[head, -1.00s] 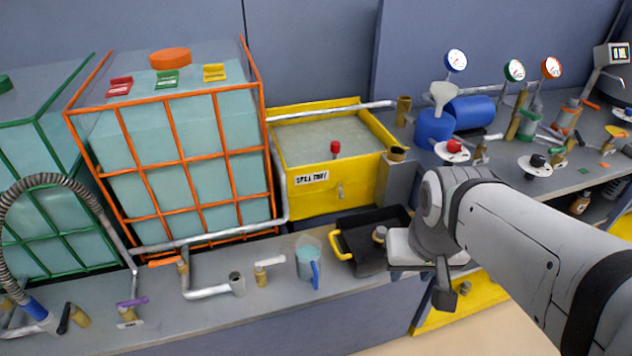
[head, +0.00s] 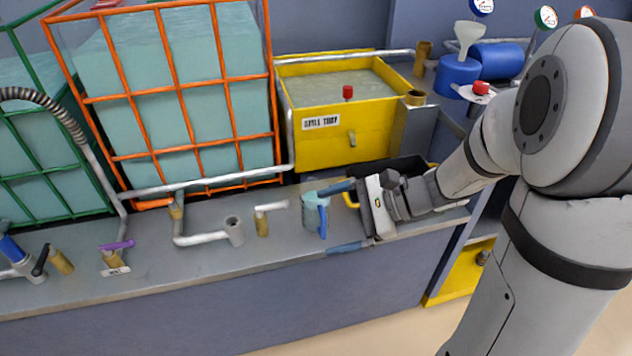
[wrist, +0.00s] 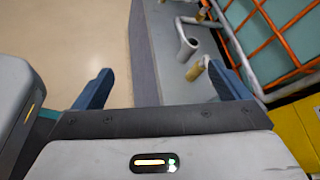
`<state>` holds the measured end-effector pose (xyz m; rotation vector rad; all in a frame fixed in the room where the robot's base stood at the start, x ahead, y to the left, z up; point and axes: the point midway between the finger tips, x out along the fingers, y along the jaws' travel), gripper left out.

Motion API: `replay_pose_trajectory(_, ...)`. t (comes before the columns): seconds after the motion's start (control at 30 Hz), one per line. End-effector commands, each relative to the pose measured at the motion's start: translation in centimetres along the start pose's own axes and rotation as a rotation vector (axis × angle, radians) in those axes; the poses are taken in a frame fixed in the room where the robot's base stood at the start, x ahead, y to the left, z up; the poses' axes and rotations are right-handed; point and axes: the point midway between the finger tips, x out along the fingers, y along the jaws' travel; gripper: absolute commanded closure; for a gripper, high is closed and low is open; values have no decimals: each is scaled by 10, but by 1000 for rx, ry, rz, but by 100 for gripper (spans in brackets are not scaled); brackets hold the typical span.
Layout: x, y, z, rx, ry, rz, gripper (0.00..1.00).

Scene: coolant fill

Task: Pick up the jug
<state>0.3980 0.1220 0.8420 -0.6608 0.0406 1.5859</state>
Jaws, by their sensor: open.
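The jug (head: 311,212), clear with bluish content and a blue handle, stands upright on the grey bench in the head view. Its handle faces the bench front. My gripper (head: 328,219) is open, just right of the jug, with its blue fingers pointing left. One finger is at the back and one at the front, over the bench edge. I cannot tell whether the jug is between the fingertips. In the wrist view both fingers (wrist: 165,86) are wide apart with bench edge and floor beyond. I cannot make out the jug there.
A black tray (head: 408,164) with a yellow handle lies behind my gripper. A yellow spill tank (head: 345,145) and an orange-framed tank (head: 190,125) stand behind.

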Motion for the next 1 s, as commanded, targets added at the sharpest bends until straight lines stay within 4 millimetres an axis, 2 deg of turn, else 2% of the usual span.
replay_pose_trajectory(0.03, 14, -7, -37, 103, -64, -87, 3)
replay_pose_trajectory(0.1, 18, -27, -64, 226, -147, -212, 3)
replay_pose_trajectory(0.2, 16, -50, -100, 361, -240, -365, 3)
replay_pose_trajectory(0.33, 9, -67, -129, 456, -307, -492, 3)
replay_pose_trajectory(0.43, 6, -74, -139, 488, -331, -537, 3)
replay_pose_trajectory(0.57, 12, -82, -140, 498, -339, -554, 3)
replay_pose_trajectory(1.0, 58, -114, -130, 495, -337, -552, 3)
